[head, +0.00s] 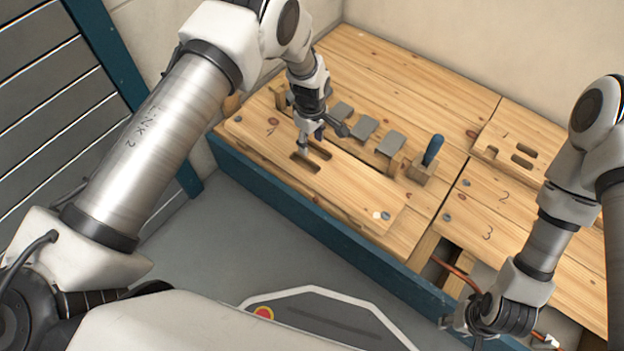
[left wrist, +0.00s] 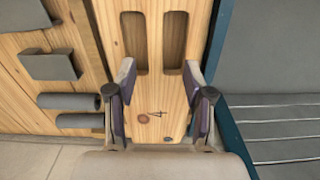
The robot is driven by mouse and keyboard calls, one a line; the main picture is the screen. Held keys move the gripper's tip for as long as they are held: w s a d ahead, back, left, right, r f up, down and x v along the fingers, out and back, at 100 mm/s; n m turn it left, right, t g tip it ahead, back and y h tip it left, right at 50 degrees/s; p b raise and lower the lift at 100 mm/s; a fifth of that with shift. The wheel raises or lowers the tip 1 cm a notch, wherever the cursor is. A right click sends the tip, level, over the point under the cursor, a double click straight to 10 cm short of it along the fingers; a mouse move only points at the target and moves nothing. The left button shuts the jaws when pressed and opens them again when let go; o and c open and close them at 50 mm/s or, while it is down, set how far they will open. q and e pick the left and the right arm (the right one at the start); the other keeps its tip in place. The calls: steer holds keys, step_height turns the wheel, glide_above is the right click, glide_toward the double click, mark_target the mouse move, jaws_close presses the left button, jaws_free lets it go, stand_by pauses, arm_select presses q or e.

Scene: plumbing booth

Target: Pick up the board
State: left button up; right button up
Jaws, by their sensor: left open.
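A long wooden board (head: 345,185) with two slots lies on the wooden deck along the bench's front left. In the left wrist view the board (left wrist: 155,95) carries a 4, and its slots are at the top of the picture. My left gripper (head: 309,147) is above the board near the slots. In the left wrist view its open fingers (left wrist: 159,88) stand apart on either side of the board, with no clear grip on it. My right gripper (head: 462,318) is low at the right, by the opening with copper pipe; its jaw state is unclear.
A wooden rack with grey blocks (head: 391,143) and a blue-handled tool (head: 433,150) stands behind the board. Another slotted board (head: 522,150) lies at the far right. Panels marked 2 and 3 (head: 487,236) lie beyond. The bench's blue edge (head: 290,218) borders grey floor.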

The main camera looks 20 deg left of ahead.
mark_target(311, 156)
arm_select(q)
steer(key=shift+w+f, duration=0.45)
steer(key=shift+w, duration=0.05)
steer(key=shift+n, duration=0.3)
steer(key=f+b, duration=0.4)
steer(key=f, duration=0.3)
steer(key=shift+a, duration=0.2)
steer(key=shift+r, duration=0.15)
jaws_close()
arm_select(e)
step_height(311, 156, down, 5)
steer(key=shift+a+f, duration=0.15)
steer(key=shift+f, duration=0.05)
